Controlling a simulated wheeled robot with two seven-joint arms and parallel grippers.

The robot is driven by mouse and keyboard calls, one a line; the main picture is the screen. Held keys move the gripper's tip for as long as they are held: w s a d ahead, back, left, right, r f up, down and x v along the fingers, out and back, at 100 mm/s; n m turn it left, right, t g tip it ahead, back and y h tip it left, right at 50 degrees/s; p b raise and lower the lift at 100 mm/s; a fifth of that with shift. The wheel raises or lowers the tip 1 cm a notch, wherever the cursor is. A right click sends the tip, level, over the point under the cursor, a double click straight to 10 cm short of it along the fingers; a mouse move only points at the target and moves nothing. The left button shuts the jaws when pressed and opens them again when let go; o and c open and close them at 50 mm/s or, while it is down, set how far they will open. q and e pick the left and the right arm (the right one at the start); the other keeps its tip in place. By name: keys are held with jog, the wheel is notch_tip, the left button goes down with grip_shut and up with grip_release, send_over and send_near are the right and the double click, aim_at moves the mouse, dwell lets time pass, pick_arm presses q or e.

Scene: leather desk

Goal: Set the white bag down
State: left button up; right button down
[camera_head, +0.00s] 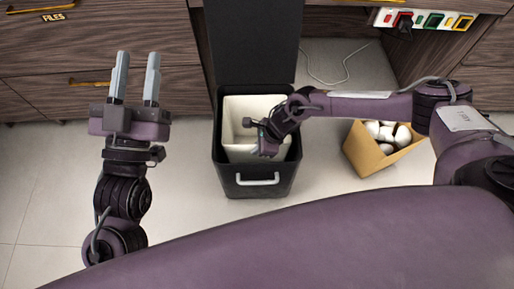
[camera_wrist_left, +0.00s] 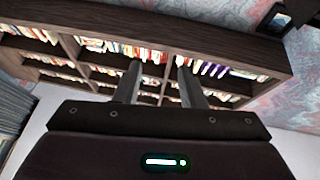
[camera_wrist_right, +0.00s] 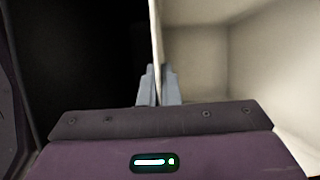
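The white bag (camera_head: 238,109) is a pale, open-topped, box-like liner. It stands upright within the outline of the open black bin (camera_head: 228,178); I cannot tell whether its base touches the bin's bottom. My right gripper (camera_wrist_right: 158,85) is closed with its fingertips on either side of the bag's thin wall (camera_wrist_right: 153,30), the pale inside to the right and dark space to the left. In the head view the right gripper (camera_head: 263,138) is over the bag, its fingertips hidden. My left gripper (camera_head: 138,77) is open and empty, away to the left; its parted fingers (camera_wrist_left: 158,80) show in the left wrist view.
The bin's black lid (camera_head: 252,45) stands raised behind it. Wooden drawers (camera_head: 90,80) are behind on the left. The tiled floor (camera_head: 50,190) at left is clear. A bookshelf (camera_wrist_left: 70,50) shows in the left wrist view.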

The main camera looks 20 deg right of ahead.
pick_arm(q)
jog(key=shift+s+a+r, duration=0.1)
jog(key=shift+r, duration=0.25)
pick_arm(e)
jog(key=shift+f, duration=0.1)
